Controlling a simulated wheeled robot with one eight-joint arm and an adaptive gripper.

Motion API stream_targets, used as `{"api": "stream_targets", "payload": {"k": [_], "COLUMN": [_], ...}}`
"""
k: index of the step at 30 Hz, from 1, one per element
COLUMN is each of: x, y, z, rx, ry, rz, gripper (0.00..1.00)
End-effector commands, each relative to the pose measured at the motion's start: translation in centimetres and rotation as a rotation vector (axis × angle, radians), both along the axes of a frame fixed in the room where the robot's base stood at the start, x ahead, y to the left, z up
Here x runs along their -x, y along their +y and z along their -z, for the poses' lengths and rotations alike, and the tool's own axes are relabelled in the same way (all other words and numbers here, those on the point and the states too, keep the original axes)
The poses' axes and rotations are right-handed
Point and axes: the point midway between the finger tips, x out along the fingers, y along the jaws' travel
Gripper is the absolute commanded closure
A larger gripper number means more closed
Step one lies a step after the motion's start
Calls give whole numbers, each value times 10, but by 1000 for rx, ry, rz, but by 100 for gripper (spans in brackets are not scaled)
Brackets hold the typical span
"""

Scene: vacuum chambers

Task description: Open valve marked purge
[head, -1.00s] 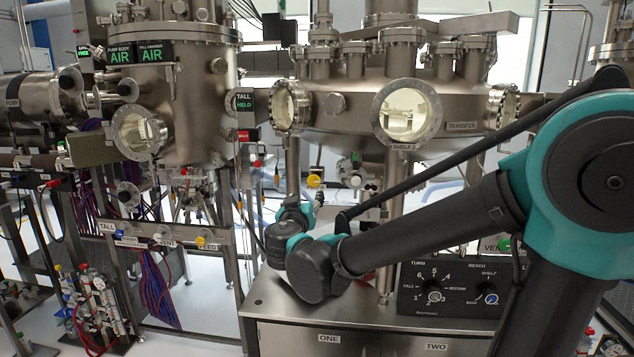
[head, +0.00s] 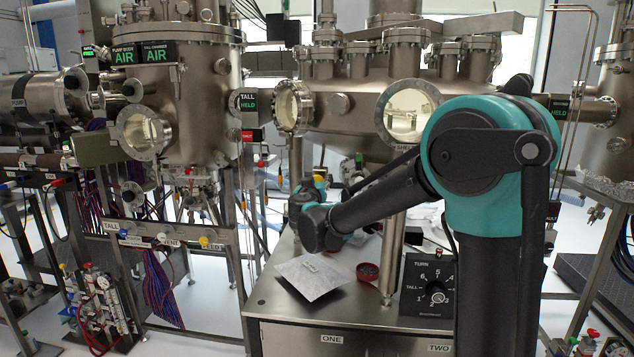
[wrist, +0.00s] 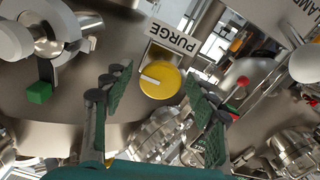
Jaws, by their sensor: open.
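A round yellow knob (wrist: 160,80) with a white pointer line shows in the wrist view, just below a white label reading PURGE (wrist: 174,36), which appears tilted. My gripper (wrist: 155,84) is open, with one green-padded finger on each side of the knob in the picture. The fingers look empty, and I cannot tell how far the knob lies beyond the tips. In the head view my wrist is at the centre, in front of the chamber frame, and my fingers cannot be made out there.
A green handle (wrist: 39,92) and a red knob (wrist: 243,81) flank the PURGE knob. Steel chambers stand behind.

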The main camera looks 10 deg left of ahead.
Motion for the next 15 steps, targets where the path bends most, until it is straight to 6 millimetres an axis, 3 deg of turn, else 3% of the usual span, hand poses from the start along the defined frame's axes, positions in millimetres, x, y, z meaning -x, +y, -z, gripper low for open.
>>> {"api": "stream_targets", "payload": {"k": [9,15], "x": [-2,-2], "y": [0,0], "z": [0,0], "rx": [0,0], "ry": [0,0], "rz": [0,0], "gripper": [44,68]}}
